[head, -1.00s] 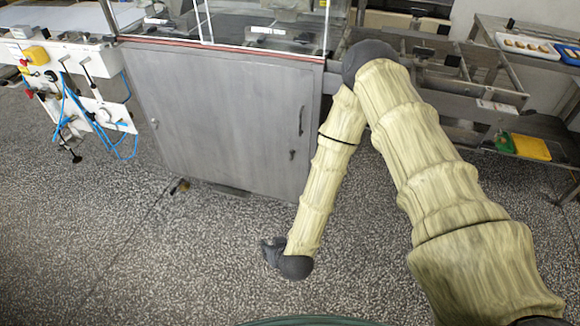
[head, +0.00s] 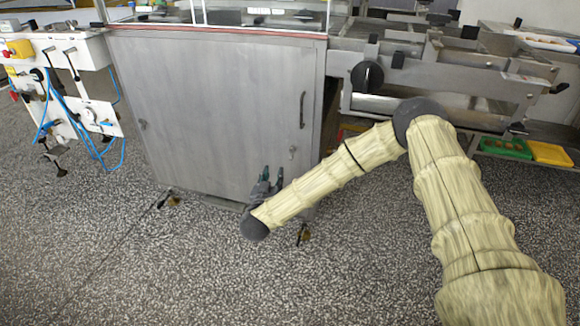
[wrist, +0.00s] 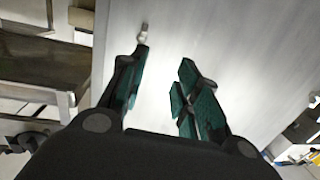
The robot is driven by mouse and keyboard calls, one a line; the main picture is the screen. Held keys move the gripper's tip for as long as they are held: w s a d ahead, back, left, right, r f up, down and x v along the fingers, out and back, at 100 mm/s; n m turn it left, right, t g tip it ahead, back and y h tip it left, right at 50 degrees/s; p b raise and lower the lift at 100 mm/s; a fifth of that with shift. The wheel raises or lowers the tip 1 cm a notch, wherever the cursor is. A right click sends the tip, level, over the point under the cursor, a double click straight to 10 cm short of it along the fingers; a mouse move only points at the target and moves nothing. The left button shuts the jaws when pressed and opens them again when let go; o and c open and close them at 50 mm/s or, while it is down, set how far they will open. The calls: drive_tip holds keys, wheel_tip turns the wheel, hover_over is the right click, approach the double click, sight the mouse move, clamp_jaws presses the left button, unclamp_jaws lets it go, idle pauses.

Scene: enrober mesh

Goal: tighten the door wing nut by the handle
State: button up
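The grey cabinet door (head: 215,110) is closed. Its dark vertical handle (head: 302,110) is near the right edge, and the small wing nut (head: 292,152) sits just below it. My gripper (head: 268,178) is in front of the door's lower right part, below and left of the nut. In the wrist view my gripper (wrist: 163,60) has its green-padded fingers spread, with nothing between them. A small bright fitting, which looks like the wing nut (wrist: 143,33), shows just beyond the left fingertip, apart from the gap. I cannot tell whether they touch.
Another small fitting (head: 143,125) is at the door's left edge. A white control panel (head: 95,115) with blue hoses stands left. A metal conveyor frame (head: 440,70) and green (head: 505,147) and yellow (head: 551,153) trays are right. The speckled floor ahead is clear.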

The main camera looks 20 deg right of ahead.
sight(290, 152)
drive_tip(key=w+d+b, duration=0.1)
drive_tip(key=w+d, duration=0.1)
drive_tip(key=w, duration=0.1)
drive_tip(key=w+d+m+h+b, duration=0.1)
drive_tip(key=w+d+b, duration=0.1)
drive_tip(key=w+d, duration=0.1)
drive_tip(key=w+d+h+b, duration=0.1)
drive_tip(key=w+d, duration=0.2)
drive_tip(key=shift+w+d+r, duration=0.15)
drive_tip(key=shift+d+r, duration=0.05)
drive_tip(key=shift+r, duration=0.05)
drive_tip(key=shift+b+x, duration=0.35)
drive_tip(key=shift+x, duration=0.45)
drive_tip(key=shift+r, duration=0.1)
clamp_jaws()
